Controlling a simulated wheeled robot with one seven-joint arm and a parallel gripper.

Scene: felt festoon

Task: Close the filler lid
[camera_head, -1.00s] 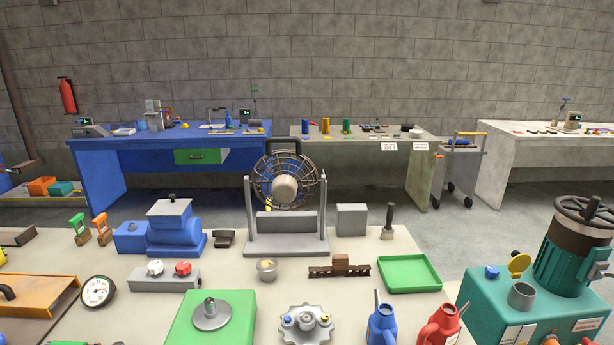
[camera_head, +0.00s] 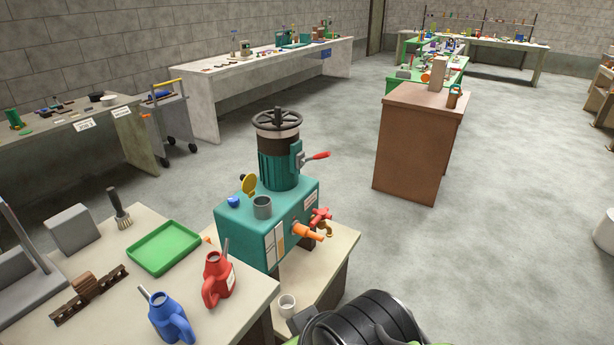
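The teal machine (camera_head: 268,235) stands at the right end of the near bench. A short grey filler cup (camera_head: 262,208) rises from its top, and its mouth is uncovered. A round yellow lid (camera_head: 249,184) stands tilted up behind the cup's left side, so the filler looks open. Its hinge is too small to make out. A dark rounded part of my arm shows at the bottom edge, in front of the machine and apart from it. My gripper's fingers are not in view.
A blue knob (camera_head: 233,202) sits left of the cup, and a ribbed column with a handwheel (camera_head: 278,120) rises behind it. A red-handled lever (camera_head: 316,156) and orange spout (camera_head: 308,232) project right. Red (camera_head: 219,279) and blue (camera_head: 170,318) oil cans stand left. Open floor lies to the right.

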